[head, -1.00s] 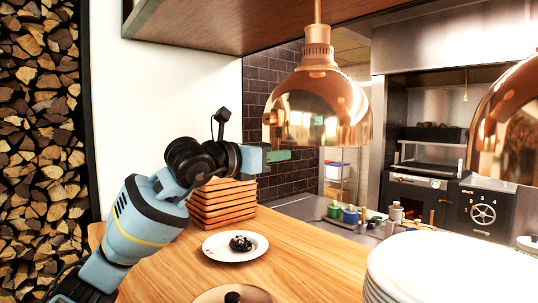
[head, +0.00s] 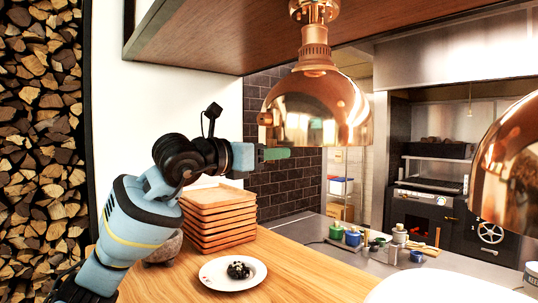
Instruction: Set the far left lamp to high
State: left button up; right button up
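A shiny copper heat lamp (head: 325,108) hangs by a stem from a copper mount under the wooden shelf. It is the left one of the two lamps in view. A small copper knob (head: 265,118) sticks out on its left side near the rim. My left gripper (head: 275,153), with green fingers, is just below and left of that rim, pointing right. A small gap shows between the fingers and the knob. The fingers are seen side-on, so I cannot tell if they are open or shut. Nothing shows held in them. My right gripper is not in view.
A second copper lamp (head: 508,170) hangs at the right edge. The wooden counter (head: 305,272) below carries a stack of wooden trays (head: 215,222), a plate (head: 215,279) with dark food and a white dish at the front. The wooden shelf (head: 230,32) is overhead.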

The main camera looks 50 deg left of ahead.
pick_arm(q)
jog(key=shift+f, duration=0.15)
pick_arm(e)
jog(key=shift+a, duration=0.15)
pick_arm(q)
jog(key=shift+s+f+b, duration=0.15)
jog(key=shift+s+b, duration=0.2)
jog(key=shift+s, duration=0.15)
jog(key=s+b, duration=0.3)
jog(key=s, duration=0.3)
jog(key=shift+s+a+r, duration=0.2)
jog(key=shift+s+a, duration=0.1)
jog(key=shift+s, duration=0.05)
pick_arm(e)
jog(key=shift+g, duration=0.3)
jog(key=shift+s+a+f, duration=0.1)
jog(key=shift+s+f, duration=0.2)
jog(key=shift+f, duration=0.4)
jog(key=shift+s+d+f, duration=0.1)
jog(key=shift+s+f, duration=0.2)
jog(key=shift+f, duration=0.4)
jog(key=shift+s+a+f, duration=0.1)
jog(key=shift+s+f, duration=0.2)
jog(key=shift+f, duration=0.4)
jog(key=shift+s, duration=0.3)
